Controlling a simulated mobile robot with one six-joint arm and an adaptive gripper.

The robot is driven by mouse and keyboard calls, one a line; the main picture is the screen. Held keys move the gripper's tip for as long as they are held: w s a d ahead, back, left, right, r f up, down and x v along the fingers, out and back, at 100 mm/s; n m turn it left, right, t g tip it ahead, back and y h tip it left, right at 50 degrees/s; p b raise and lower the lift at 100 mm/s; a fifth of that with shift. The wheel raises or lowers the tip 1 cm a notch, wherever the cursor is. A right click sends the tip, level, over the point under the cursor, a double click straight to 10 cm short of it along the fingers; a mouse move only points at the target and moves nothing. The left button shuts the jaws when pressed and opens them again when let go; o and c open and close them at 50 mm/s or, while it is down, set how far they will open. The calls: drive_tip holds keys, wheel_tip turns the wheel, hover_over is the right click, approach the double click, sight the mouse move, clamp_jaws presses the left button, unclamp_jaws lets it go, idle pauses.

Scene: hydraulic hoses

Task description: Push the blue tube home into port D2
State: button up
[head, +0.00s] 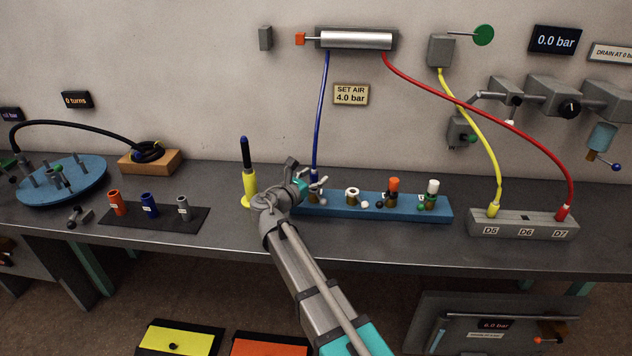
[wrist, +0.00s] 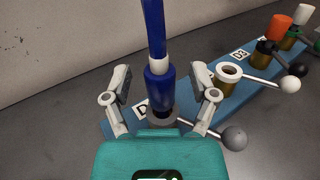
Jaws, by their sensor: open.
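The blue tube (wrist: 153,28) comes down from the silver cylinder (head: 356,40) on the wall to the left end of the blue port block (head: 446,213). In the wrist view a white band (wrist: 159,64) on it shows just above a wider blue sleeve (wrist: 160,88). The sleeve's lower end is at the leftmost port, with a grey ring and dark opening below; how deep it sits is unclear. That port's label (wrist: 141,107) shows a D; its digit is hidden. My gripper (wrist: 164,86) is open, fingers either side of the sleeve, without visible contact.
A white-collared port (wrist: 229,72) with a ball-ended lever stands right of the sleeve. Orange-capped (head: 393,184) and white-capped (head: 432,187) ports follow. A yellow stand (head: 249,187) is close left. The yellow hose (head: 482,140) and red hose (head: 480,118) run to a grey block.

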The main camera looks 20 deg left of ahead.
clamp_jaws()
idle(0.5)
wheel_tip(320, 180, up, 3)
drive_tip(key=p, duration=0.3)
drive_tip(key=shift+r, duration=0.2)
drive_tip(key=s+d+r+p, duration=0.7)
drive_tip(key=s+r+p, duration=0.2)
drive_tip(key=s, duration=0.3)
drive_tip(key=shift+s+r+p, duration=0.15)
drive_tip(key=shift+r+p, duration=0.15)
drive_tip(key=shift+p, duration=0.2)
drive_tip(key=shift+a, duration=0.1)
